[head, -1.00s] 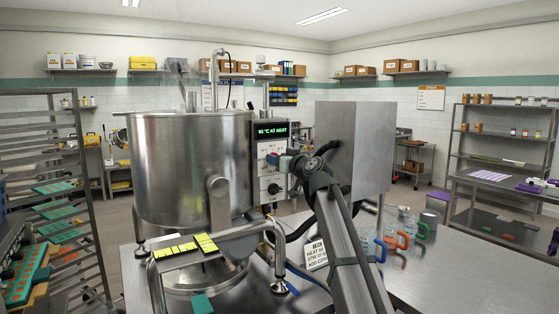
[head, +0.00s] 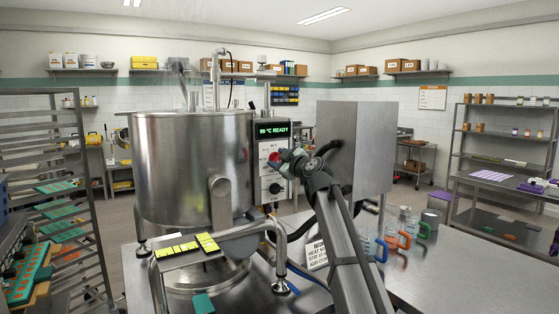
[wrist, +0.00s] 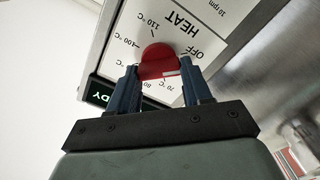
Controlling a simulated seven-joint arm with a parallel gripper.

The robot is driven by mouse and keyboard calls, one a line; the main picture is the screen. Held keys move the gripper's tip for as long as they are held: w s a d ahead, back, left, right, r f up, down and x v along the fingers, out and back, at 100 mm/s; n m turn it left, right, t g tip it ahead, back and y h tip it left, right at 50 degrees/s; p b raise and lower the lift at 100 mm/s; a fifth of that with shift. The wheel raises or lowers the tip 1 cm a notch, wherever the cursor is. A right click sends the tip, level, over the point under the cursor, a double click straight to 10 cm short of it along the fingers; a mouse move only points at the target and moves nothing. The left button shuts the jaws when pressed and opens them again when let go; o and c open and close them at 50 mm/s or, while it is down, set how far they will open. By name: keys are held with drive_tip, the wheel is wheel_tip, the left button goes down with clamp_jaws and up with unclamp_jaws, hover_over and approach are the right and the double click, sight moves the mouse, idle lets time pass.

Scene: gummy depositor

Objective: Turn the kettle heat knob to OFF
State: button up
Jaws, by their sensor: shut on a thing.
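The red heat knob (head: 273,156) is on the white control panel (head: 270,173) to the right of the steel kettle (head: 190,165). My gripper (wrist: 158,77) is shut on the knob, one blue finger on each side, as the wrist view shows of the knob (wrist: 157,58). The HEAT dial there has OFF and several temperature marks. A small white mark shows on the knob's lower right, towards the 70 °C and OFF side; its exact setting is hard to read. The display (head: 272,130) reads READY in green, with what looks like 90 °C.
A black knob (head: 274,189) sits lower on the same panel. Jugs with coloured handles (head: 404,240) stand on the table at right. A bent steel rail (head: 250,234) is in front.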

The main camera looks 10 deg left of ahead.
drive_tip(key=shift+n, duration=0.3)
idle(0.4)
drive_tip(key=o, duration=1.1)
drive_tip(key=shift+c, duration=0.2)
drive_tip(key=v, duration=1.4)
drive_tip(key=shift+a, duration=0.1)
